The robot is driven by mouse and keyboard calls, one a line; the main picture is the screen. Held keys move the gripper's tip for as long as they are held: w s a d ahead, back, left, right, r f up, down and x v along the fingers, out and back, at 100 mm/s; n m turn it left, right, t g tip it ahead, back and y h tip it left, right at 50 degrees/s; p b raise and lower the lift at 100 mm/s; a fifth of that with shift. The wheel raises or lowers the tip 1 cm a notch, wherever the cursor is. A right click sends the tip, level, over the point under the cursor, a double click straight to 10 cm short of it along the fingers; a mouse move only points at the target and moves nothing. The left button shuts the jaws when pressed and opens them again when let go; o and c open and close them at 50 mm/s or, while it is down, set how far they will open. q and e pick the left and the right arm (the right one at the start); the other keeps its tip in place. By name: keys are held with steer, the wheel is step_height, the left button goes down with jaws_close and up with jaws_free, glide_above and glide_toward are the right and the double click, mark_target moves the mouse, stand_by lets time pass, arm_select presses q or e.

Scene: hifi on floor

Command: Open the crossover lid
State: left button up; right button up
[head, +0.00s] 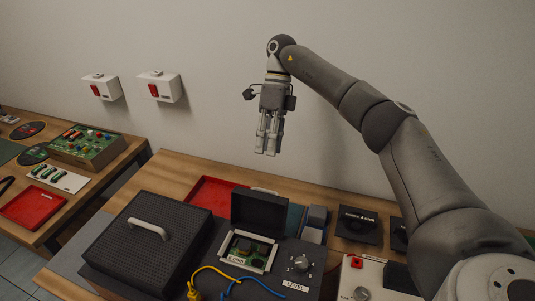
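The crossover lid (260,213) is a small dark panel standing raised at the back of the crossover compartment (247,252). The compartment is open, and a green circuit board with dark parts shows inside its pale frame. My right gripper (266,153) hangs high above and behind the lid, against the wall, fingers pointing down and clear of everything. No object shows between its fingers, but the gap between them is hard to judge. My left gripper is not in view.
A black perforated cover with a white handle (149,230) stands left of the compartment. Blue and yellow cables (240,284) cross the front. A knob (299,262) marked LEVEL is at right. A red tray (215,193) lies behind. Two white boxes (160,87) hang on the wall.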

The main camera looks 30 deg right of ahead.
steer(key=shift+r, duration=0.15)
steer(key=shift+w+d, duration=0.1)
steer(key=c, duration=0.5)
steer(key=shift+f+n, duration=0.25)
steer(key=shift+n, duration=0.45)
steer(key=shift+c, duration=1)
steer(key=n, duration=0.1)
steer(key=f+n, duration=0.1)
steer(key=n, duration=0.1)
steer(key=w+d+n+t+h, duration=0.1)
steer(key=n, duration=0.1)
steer(key=shift+f, duration=0.25)
jaws_close()
step_height(320, 180, down, 10)
steer(key=s+a+n+t+h+p, duration=0.1)
steer(key=a+n+h+p, duration=0.1)
steer(key=n+p, duration=0.4)
steer(key=shift+n+t, duration=0.4)
steer(key=shift+n, duration=2.2)
